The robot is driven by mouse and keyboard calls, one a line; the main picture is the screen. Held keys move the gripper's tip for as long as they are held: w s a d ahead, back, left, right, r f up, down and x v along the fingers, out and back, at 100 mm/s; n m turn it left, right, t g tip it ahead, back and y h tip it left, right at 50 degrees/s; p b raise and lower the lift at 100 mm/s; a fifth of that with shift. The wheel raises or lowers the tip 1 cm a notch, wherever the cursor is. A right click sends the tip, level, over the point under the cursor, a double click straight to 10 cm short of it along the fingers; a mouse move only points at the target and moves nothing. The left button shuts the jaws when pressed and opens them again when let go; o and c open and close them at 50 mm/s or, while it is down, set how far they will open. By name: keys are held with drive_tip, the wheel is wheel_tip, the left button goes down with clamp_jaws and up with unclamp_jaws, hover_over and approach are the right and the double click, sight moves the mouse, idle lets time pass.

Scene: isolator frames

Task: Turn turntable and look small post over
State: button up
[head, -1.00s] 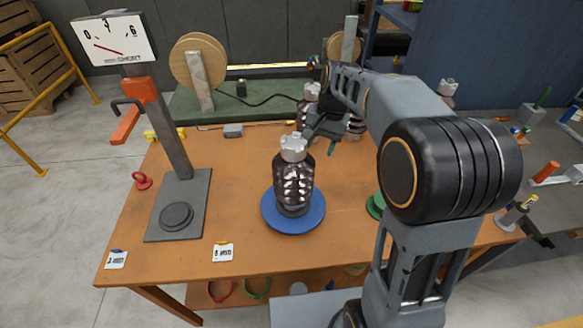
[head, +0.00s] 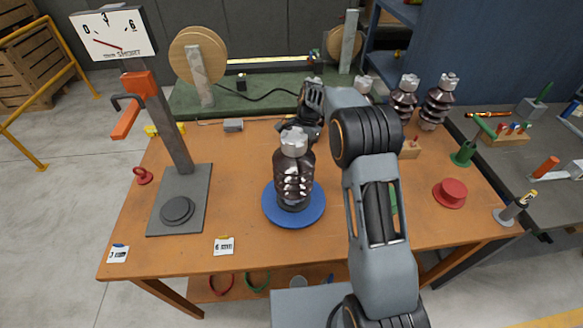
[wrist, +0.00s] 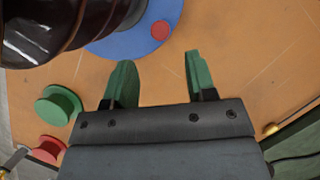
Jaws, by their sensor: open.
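The turntable (head: 312,216) is a blue disc on the orange table. The small post (head: 294,178), dark, glossy and ribbed with a pale metal cap, stands upright on it. In the wrist view the post (wrist: 50,25) fills the upper left corner, and part of the turntable (wrist: 118,46) shows with a red dot near its rim. My gripper (wrist: 158,64) is open and empty, its two green fingers apart from the turntable's edge. In the head view it is behind the post, and its fingertips are not clear there.
A gauge stand (head: 181,185) is at left, with two label cards along the front edge. More ribbed posts (head: 404,98) stand at the back right. A red flanged piece (head: 451,192) and a green one (head: 464,153) stand on the right. The table's front middle is clear.

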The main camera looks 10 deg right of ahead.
drive_tip(key=p+x, duration=0.1)
drive_tip(key=x, duration=0.6)
drive_tip(key=shift+f, duration=0.25)
clamp_jaws()
idle(0.3)
